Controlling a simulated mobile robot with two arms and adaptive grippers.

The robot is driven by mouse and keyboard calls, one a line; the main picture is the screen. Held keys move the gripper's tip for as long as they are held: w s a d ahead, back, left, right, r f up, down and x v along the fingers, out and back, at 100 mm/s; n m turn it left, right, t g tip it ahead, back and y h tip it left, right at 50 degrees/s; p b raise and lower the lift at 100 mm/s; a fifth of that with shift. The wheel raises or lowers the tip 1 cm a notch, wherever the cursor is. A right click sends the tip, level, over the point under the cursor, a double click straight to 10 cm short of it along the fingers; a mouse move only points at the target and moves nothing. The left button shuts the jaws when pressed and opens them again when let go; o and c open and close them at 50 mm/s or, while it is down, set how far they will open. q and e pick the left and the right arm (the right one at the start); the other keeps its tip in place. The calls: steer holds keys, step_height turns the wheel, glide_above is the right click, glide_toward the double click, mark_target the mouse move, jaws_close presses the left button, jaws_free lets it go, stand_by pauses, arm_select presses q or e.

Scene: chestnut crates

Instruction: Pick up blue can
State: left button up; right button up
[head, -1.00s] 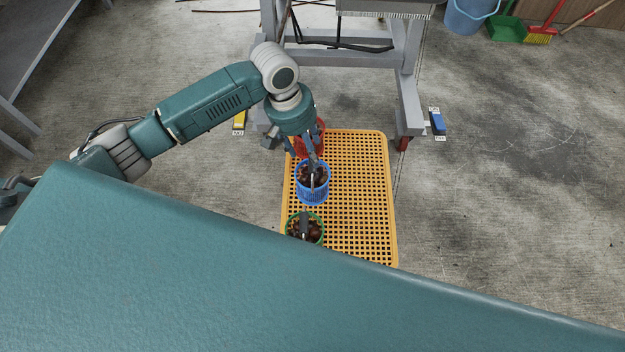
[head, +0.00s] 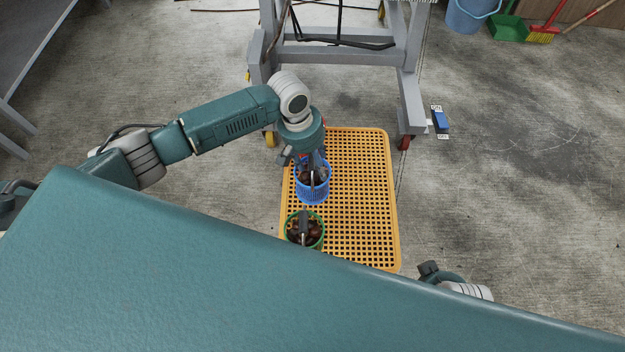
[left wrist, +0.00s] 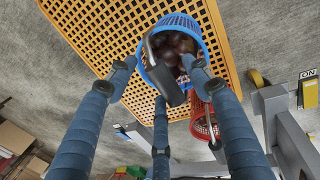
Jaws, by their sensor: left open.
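The blue can (head: 312,194) is a slatted blue basket of brown chestnuts with a dark upright handle. It stands on the yellow grid platform (head: 365,200). It also shows in the left wrist view (left wrist: 180,19), its handle (left wrist: 165,72) reaching between my fingers. My left gripper (head: 312,163) is over the far side of the blue basket, pointing down. In the left wrist view its open fingers (left wrist: 160,76) are spread around the handle, and I cannot tell whether they touch it. My right gripper is out of view; part of my right arm shows at the lower right.
A green basket of chestnuts (head: 291,229) stands nearer me on the platform. A red basket (left wrist: 203,128) is just beyond the blue one, mostly hidden in the head view. A grey wheeled frame (head: 408,100) stands behind.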

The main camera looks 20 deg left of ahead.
arm_select(q)
steer(key=shift+f, duration=0.25)
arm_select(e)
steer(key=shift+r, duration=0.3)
arm_select(q)
steer(key=shift+c, duration=0.5)
jaws_close()
steer(key=shift+d+r, duration=0.1)
steer(key=shift+w+r, duration=0.1)
